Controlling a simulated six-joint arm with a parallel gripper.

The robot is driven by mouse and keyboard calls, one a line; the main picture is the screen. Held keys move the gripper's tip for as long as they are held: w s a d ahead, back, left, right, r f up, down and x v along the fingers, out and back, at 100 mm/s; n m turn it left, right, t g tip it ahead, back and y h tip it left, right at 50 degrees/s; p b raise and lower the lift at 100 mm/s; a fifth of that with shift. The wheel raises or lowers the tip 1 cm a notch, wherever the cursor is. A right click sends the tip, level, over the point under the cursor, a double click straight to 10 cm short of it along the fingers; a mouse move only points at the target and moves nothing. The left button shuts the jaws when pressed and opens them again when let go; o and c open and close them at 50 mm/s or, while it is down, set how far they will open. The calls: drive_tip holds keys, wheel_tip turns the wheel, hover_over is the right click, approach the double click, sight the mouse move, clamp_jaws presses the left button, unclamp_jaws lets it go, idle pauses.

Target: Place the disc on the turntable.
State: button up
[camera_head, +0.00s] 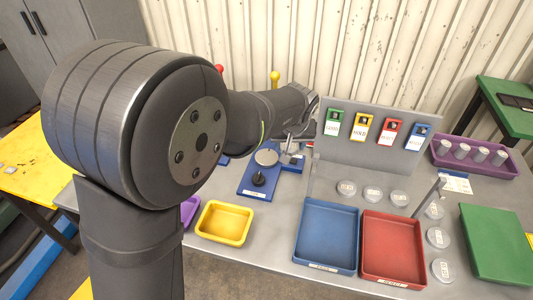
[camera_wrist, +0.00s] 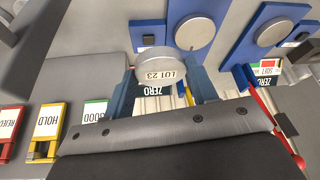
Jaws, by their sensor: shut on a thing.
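In the wrist view a silver disc (camera_wrist: 165,70) marked LOT 23 is held between the two fingers of my gripper (camera_wrist: 163,80), which is shut on it. Just beyond it, a blue base carries a round silver plate (camera_wrist: 195,33), which looks like the turntable. A second blue base with a round silver plate (camera_wrist: 272,30) is to the right. The disc appears apart from both plates, but the height gap cannot be judged. In the head view a blue base with a silver plate (camera_head: 266,157) and a black knob shows below my forearm; my fingertips are mostly hidden.
A grey panel (camera_head: 345,115) with GOOD, HOLD and other coloured tags stands close right of my gripper. A yellow tray (camera_head: 224,223), a blue tray (camera_head: 327,236) and a red tray (camera_head: 393,248) lie in front. A purple rack (camera_head: 474,157) holds several cylinders.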

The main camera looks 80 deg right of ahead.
hover_over(266, 156)
drive_tip(key=a, duration=0.1)
drive_tip(key=f, duration=0.5)
drive_tip(key=shift+s+a+f, duration=0.15)
drive_tip(key=shift+s+f, duration=0.05)
drive_tip(key=shift+s, duration=0.1)
drive_tip(key=shift+f, duration=2)
drive_tip(key=shift+f, duration=0.2)
drive_tip(key=o, duration=1.2)
drive_tip(key=v, duration=1.2)
drive_tip(key=shift+r, duration=0.15)
